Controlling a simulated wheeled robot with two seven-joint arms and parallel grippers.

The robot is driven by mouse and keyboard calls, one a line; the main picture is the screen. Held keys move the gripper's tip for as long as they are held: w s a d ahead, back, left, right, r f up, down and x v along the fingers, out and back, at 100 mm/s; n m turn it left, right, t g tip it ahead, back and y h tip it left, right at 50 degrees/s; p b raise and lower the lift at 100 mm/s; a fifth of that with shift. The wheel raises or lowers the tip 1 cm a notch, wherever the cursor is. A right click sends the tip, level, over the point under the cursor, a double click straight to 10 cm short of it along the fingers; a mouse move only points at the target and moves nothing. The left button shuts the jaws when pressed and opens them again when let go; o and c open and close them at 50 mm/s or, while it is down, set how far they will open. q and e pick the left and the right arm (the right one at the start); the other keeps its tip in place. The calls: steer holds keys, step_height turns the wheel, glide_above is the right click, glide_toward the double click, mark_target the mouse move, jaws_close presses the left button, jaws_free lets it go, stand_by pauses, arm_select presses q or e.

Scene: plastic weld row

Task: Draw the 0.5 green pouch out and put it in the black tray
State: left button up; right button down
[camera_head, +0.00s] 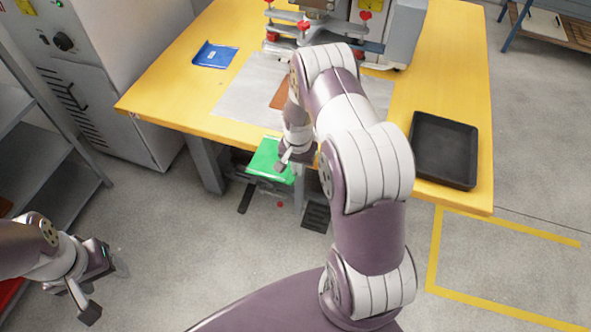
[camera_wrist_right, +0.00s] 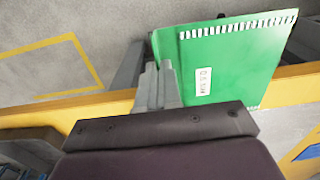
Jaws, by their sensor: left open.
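The green pouch (camera_head: 264,156) is off the tabletop, in front of the table's front edge. In the right wrist view the pouch (camera_wrist_right: 235,65) shows a white label that seems to read 0.5 and a white striped band along one edge. My right gripper (camera_wrist_right: 160,85) is shut on the pouch near one side; its fingers lie against that side. In the head view my right gripper (camera_head: 284,160) is at the pouch's right side. The black tray (camera_head: 473,157) lies empty on the table's right side. My left gripper (camera_head: 98,285) is open and empty, low at left, away from the table.
A blue pouch (camera_head: 215,55) lies at the table's left. A welding machine (camera_head: 405,30) with red knobs stands at the back. A grey sheet (camera_head: 245,92) and a brown piece (camera_head: 280,95) lie before it, partly hidden by my right arm. Foot pedals (camera_head: 316,215) are on the floor.

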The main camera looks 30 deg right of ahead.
steer(key=s+a+p, duration=0.3)
steer(key=s+a, duration=0.4)
steer(key=a, duration=0.1)
steer(key=shift+s+a, duration=0.2)
steer(key=shift+a, duration=0.15)
